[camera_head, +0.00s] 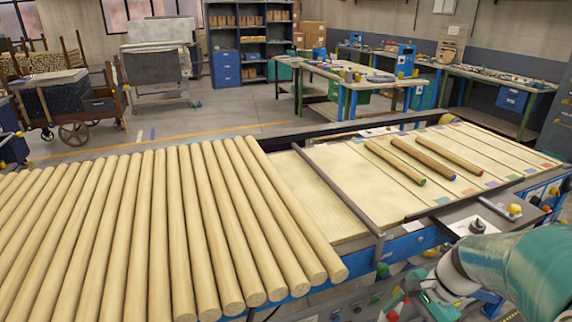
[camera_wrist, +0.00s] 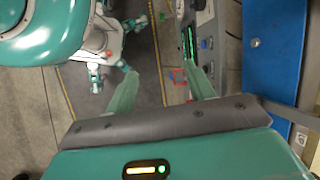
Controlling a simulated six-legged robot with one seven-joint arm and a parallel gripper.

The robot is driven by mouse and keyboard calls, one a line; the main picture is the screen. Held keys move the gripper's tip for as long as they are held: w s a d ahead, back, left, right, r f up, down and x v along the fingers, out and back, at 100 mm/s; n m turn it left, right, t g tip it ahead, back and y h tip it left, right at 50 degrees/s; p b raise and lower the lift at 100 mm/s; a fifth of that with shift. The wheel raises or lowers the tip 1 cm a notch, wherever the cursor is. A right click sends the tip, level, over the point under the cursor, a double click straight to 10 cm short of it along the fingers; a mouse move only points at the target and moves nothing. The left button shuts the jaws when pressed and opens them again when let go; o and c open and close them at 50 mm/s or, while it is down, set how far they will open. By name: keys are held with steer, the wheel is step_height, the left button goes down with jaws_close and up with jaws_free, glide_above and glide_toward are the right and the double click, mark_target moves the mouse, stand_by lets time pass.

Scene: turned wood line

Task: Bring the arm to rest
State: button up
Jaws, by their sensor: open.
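My gripper (camera_wrist: 163,82) shows in the wrist view with its two pale green fingers spread apart. Nothing is between them; floor and the side of the line show beyond. In the head view my teal and white arm (camera_head: 520,268) is at the bottom right, close to the front edge of the line. The gripper's fingers cannot be made out there.
Many pale wood rods (camera_head: 180,230) lie side by side at the left. A dark bar (camera_head: 335,188) crosses the line. A grey plate (camera_head: 480,225) with a yellow button is near my arm. In the wrist view, a blue panel (camera_wrist: 264,60) stands right of the fingers.

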steer(key=s+a+r+n+t+h, duration=0.5)
steer(key=a+r+n, duration=0.4)
steer(key=r+n, duration=0.3)
steer(key=shift+s+a+r+n, duration=0.3)
steer(key=shift+s+n, duration=0.1)
steer(key=shift+s, duration=0.3)
